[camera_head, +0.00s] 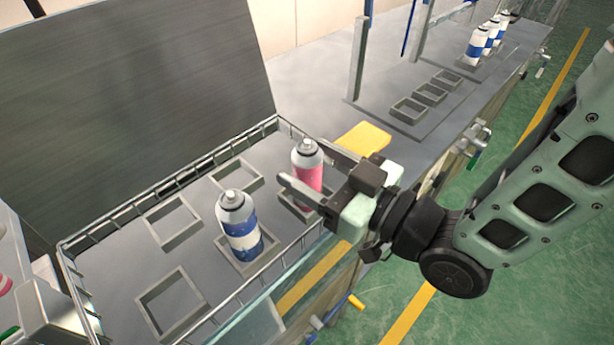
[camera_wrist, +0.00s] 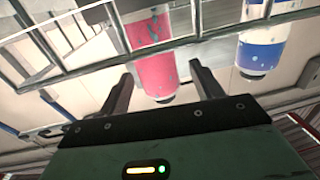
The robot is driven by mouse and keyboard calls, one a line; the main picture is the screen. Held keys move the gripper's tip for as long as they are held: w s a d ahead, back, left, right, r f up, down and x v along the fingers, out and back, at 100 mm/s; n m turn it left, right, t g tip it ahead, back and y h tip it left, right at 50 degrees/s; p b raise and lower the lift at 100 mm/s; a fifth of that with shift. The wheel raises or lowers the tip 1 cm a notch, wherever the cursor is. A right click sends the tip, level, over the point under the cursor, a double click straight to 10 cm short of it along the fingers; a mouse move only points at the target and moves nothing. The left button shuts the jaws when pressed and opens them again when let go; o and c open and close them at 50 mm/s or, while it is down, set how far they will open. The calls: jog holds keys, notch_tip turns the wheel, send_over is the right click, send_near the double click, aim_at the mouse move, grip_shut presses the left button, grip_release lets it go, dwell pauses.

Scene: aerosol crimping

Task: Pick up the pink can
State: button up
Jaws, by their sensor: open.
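The pink can (camera_head: 307,165) stands upright in a square holder in the wire-railed tray (camera_head: 98,215). It has a grey top. My gripper (camera_head: 301,168) is open, with its fingers on either side of the pink can at upper-body height. I cannot tell whether they touch it. In the wrist view the pink can (camera_wrist: 153,58) appears upside down, between and beyond the two open fingers (camera_wrist: 160,90). The near finger and gripper body hide part of the can's lower right side in the head view.
A blue and white can (camera_head: 241,228) stands in the holder to the left; it also shows in the wrist view (camera_wrist: 262,45). Several holders are empty. The tray's rail (camera_head: 310,243) runs along the near edge. A yellow block (camera_head: 362,139) lies behind my gripper. More blue cans (camera_head: 476,45) stand far right.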

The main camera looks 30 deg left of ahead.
jog(key=shift+w+a, duration=0.2)
jog(key=shift+a, duration=0.55)
jog(key=c, duration=1.1)
jog(key=shift+c, duration=0.2)
jog(key=shift+r, duration=0.15)
